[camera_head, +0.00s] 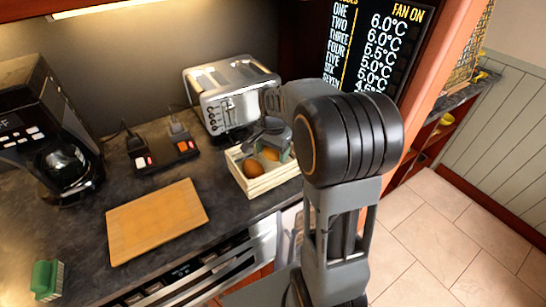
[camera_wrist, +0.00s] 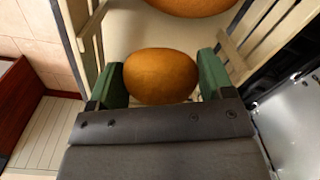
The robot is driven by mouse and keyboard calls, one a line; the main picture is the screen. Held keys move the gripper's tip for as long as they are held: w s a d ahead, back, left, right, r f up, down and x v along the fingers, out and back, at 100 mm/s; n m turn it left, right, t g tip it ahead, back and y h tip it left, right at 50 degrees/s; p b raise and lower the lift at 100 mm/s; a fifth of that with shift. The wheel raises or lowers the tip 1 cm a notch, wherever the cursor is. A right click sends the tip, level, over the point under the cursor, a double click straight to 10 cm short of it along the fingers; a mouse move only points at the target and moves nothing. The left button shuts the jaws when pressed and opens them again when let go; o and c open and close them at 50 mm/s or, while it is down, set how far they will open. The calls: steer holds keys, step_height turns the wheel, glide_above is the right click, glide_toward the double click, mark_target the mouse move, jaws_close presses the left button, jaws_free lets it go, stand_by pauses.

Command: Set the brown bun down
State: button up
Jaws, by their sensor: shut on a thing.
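My gripper (camera_wrist: 160,85) is shut on a brown bun (camera_wrist: 159,76), with one green finger pad on each side of it. In the head view my gripper (camera_head: 274,143) reaches down over the right part of a light wooden crate (camera_head: 262,188), and the held bun (camera_head: 270,154) shows partly behind it. I cannot tell whether this bun touches the crate's floor. A second brown bun (camera_head: 252,171) lies in the crate to the left of the held one. It also shows, cut off, at the top of the wrist view (camera_wrist: 192,6).
A toaster (camera_head: 230,95) stands behind the crate. A wooden cutting board (camera_head: 157,220) lies on the dark counter to the left, its top bare.

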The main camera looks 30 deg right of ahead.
mark_target(273, 164)
steer(key=shift+w+d+f, duration=0.35)
steer(key=shift+w+f, duration=0.05)
steer(key=shift+f, duration=0.25)
steer(key=shift+w+f, duration=0.1)
steer(key=shift+f, duration=1.5)
steer(key=shift+f, duration=0.1)
steer(key=o, duration=0.9)
